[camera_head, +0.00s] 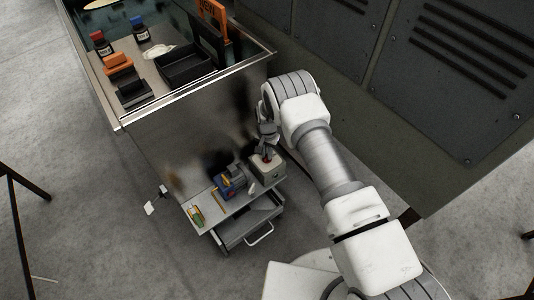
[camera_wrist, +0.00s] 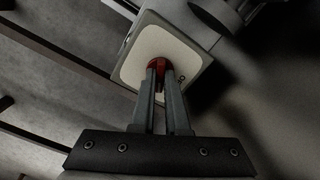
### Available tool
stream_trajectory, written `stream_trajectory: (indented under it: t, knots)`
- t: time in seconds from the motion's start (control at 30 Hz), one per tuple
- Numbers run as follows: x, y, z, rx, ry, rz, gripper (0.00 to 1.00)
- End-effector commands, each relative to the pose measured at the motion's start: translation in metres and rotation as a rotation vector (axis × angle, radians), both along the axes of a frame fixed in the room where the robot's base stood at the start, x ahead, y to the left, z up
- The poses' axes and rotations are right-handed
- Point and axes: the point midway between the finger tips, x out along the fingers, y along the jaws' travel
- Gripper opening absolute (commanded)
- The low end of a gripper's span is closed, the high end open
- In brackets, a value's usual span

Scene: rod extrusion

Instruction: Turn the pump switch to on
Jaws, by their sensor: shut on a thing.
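The pump switch is a red knob (camera_wrist: 157,63) on the pale top plate of a square box (camera_wrist: 184,47). In the wrist view my gripper (camera_wrist: 161,70) is shut on the red knob, with a finger on each side of it. The fingers cover much of the knob, so its exact setting cannot be read. In the head view the box (camera_head: 268,170) stands at the right end of a small low table, and my gripper (camera_head: 267,152) reaches down onto the red knob from above.
A blue pump-like device (camera_head: 231,181) sits left of the box on the low table (camera_head: 205,199). Below is an open drawer (camera_head: 250,225) with a handle. A dark cabinet (camera_head: 400,110) rises at right.

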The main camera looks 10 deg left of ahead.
Motion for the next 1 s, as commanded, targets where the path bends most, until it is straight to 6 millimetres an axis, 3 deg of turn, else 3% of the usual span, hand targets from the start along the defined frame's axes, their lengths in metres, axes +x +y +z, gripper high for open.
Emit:
stream_trajectory:
  t: [0.5,1.0]
  knots:
    - [0.0007,0.0,0.0003,0.0,-0.002,-0.394,0.0]
    - [0.0009,0.0,0.0004,0.0,-0.002,-0.505,0.0]
